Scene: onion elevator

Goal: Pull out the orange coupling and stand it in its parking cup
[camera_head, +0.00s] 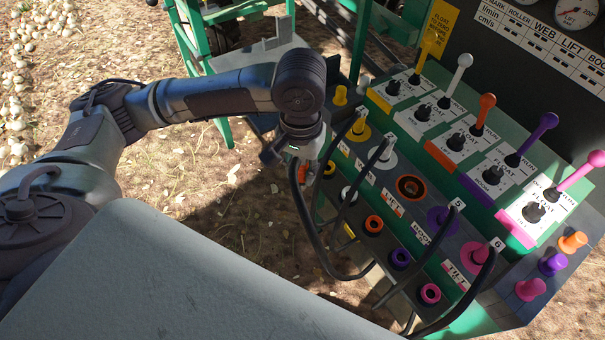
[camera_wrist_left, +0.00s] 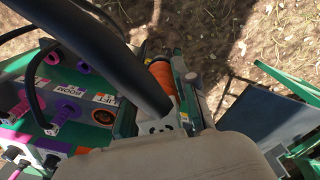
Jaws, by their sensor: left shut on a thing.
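My left gripper (camera_head: 307,168) is in the upper middle of the head view, left of the green control stand. It is shut on the orange coupling, which shows between the fingers in the left wrist view (camera_wrist_left: 162,76). In the head view the coupling is mostly hidden by the gripper. Its black hose (camera_head: 322,255) hangs in a loop from the gripper towards the stand. The orange-ringed socket (camera_head: 411,188) on the stand is empty. A smaller orange-rimmed cup (camera_head: 374,225) sits in the lower row and looks empty. My right gripper is not in view.
Yellow (camera_head: 359,130), white, purple (camera_head: 441,217) and pink (camera_head: 475,256) couplings sit on the stand with hoses arching over it. Coloured levers (camera_head: 483,112) rise behind. Orange, purple and pink knobs (camera_head: 530,288) are at right. Open ground lies left of the stand.

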